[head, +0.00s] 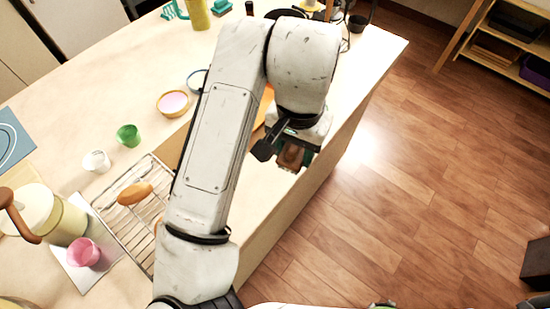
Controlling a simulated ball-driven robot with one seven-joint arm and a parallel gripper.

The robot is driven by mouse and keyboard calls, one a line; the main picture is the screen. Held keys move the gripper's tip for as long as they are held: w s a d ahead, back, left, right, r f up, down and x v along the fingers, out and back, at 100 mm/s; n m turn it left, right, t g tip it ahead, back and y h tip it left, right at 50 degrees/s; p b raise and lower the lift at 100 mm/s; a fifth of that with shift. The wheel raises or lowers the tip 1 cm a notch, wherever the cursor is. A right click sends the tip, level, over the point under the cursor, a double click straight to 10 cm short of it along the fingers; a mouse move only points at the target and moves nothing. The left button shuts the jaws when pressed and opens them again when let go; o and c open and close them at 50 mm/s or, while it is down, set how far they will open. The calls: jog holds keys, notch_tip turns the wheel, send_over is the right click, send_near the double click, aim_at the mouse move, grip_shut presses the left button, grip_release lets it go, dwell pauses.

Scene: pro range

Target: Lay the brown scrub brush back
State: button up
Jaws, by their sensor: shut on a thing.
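My gripper (286,151) is at the centre of the head view, pointing down near the counter's right edge. It is shut on a brown block-like thing (291,157), which looks like the brown scrub brush. The fingers and wrist hide much of it, and I cannot see its bristles clearly. I cannot tell its height above the counter (262,180).
My arm crosses the middle of the counter and hides part of it. A wire rack (123,220) holds an orange-brown oblong thing (135,194). Wooden floor (400,190) lies open to the right.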

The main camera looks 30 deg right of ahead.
jog(key=s+m, duration=0.2)
jog(key=s, duration=0.4)
jog(key=shift+a+r+m, duration=0.2)
jog(key=shift+r+m, duration=0.1)
jog(key=shift+r, duration=0.05)
jog(key=w+f, duration=0.2)
jog(key=w, duration=0.2)
jog(key=w+f+p, duration=0.1)
jog(key=w+f, duration=0.2)
jog(key=w, duration=0.1)
jog(key=w+f+p, duration=0.1)
jog(key=w+f, duration=0.2)
jog(key=w, duration=0.1)
jog(key=shift+w+f, duration=0.1)
jog(key=shift+w, duration=0.25)
jog(key=shift+w+f, duration=0.35)
jog(key=shift+f, duration=0.1)
jog(key=f+p, duration=0.2)
jog(key=shift+w+f, duration=0.35)
jog(key=shift+f, duration=0.4)
jog(key=shift+f, duration=0.25)
